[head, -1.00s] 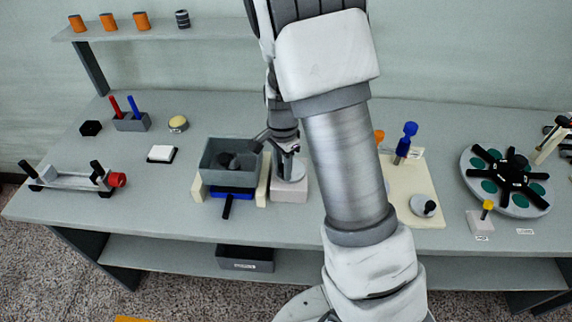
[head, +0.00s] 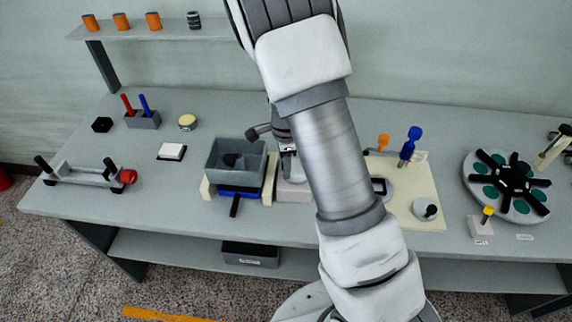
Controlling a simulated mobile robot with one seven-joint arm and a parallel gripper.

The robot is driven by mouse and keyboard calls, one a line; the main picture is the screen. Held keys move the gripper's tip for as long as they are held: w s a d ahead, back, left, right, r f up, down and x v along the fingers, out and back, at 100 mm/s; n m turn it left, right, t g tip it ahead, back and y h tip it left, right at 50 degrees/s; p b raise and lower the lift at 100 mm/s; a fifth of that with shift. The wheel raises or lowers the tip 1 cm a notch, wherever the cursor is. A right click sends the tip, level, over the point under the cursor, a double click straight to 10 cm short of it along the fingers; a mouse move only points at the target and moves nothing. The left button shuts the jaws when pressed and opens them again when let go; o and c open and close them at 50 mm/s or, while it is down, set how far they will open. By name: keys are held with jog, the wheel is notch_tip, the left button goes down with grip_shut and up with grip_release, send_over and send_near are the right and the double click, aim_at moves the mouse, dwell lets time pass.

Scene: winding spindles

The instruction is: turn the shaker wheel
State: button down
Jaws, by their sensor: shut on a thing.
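The shaker is a grey open box (head: 222,170) between cream posts, with a dark lump inside. A blue tray with a black handle (head: 235,205) sits below it. The shaker wheel (head: 289,166) is a pale grey disc on a pale block (head: 290,192) just right of the box, partly hidden by my arm. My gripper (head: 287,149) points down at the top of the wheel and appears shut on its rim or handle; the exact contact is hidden. A dark rod with a thick end (head: 253,133) sticks out left beside the gripper, above the box's right rim.
A cream board (head: 425,185) with a blue-topped peg (head: 411,142) and a dial lies right of my arm. A rotary carousel (head: 507,186) stands further right. Left are a red-knobbed cradle (head: 85,175) and a white pad (head: 172,151). The bench front-left is clear.

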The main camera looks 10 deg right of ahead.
jog(key=shift+w, duration=0.1)
jog(key=c, duration=0.6)
grip_release()
notch_tip(320, 180, up, 18)
jog(key=shift+f+p, duration=0.25)
jog(key=shift+p, duration=0.2)
jog(key=s+r+n+t, duration=0.2)
jog(key=s+r+n, duration=0.1)
jog(key=s+n, duration=0.3)
jog(key=s+d+r+n+t, duration=0.1)
jog(key=s+r+n, duration=0.3)
jog(key=s+n, duration=0.2)
jog(key=s+r+n+t, duration=0.2)
jog(key=s+r+n, duration=0.2)
jog(key=s, duration=0.6)
jog(key=shift+s+d+r+n+t, duration=0.1)
jog(key=shift+r+n+t, duration=0.05)
jog(key=shift+n, duration=0.55)
jog(key=shift+d+r+n+t, duration=0.1)
jog(key=shift+n+t, duration=0.05)
jog(key=shift+n, duration=0.55)
